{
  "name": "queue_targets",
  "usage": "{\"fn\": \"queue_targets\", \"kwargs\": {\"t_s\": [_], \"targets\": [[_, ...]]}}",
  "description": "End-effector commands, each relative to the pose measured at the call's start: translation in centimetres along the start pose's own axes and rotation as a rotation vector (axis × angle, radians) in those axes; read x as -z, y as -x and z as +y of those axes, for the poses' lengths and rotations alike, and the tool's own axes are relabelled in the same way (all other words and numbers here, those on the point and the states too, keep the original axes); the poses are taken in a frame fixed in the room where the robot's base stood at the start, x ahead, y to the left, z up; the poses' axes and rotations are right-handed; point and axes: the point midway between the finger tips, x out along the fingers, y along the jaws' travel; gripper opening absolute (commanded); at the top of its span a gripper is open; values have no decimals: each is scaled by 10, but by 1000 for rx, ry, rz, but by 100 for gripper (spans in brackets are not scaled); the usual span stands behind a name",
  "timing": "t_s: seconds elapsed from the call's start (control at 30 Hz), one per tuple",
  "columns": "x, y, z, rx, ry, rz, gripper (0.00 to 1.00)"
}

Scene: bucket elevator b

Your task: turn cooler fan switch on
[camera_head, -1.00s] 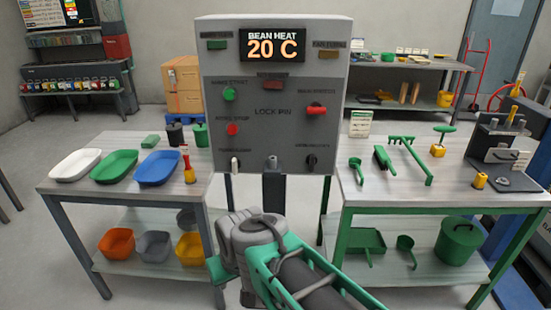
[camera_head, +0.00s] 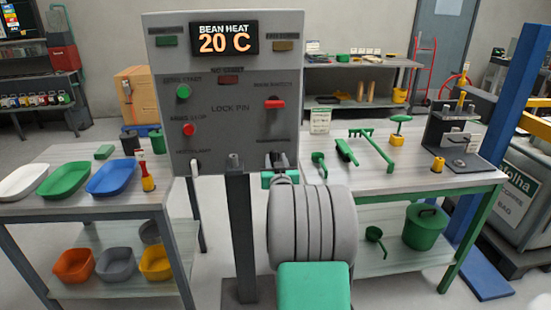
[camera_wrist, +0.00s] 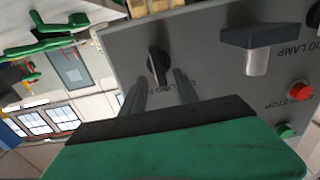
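The grey control panel (camera_head: 222,130) stands upright, with a "BEAN HEAT 20 C" display at its top. A black rotary switch (camera_wrist: 158,65) is on its lower right part; its label is only partly readable. My gripper (camera_wrist: 160,92) is open in the wrist view, its two thin fingers spread and pointing at this switch, one toward each side of it. I cannot tell if they touch it. In the head view my gripper (camera_head: 278,160) is at the panel's lower right corner, and it largely hides the switch there.
A red-handled main switch (camera_head: 275,104), a green button (camera_head: 183,91) and a red button (camera_head: 189,129) are on the panel. Tables with trays (camera_head: 64,178) and tools (camera_head: 345,151) stand left and right.

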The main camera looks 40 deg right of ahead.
Motion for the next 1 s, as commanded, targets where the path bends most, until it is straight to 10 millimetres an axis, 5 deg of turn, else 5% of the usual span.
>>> {"fn": "queue_targets", "kwargs": {"t_s": [0.33, 0.8, 1.0], "targets": [[0, -12, -1, 1, -1, -1, 36], [0, -12, -1, 1, 0, -1, 0], [0, -12, 0, 0, 0, -1, 0]]}}
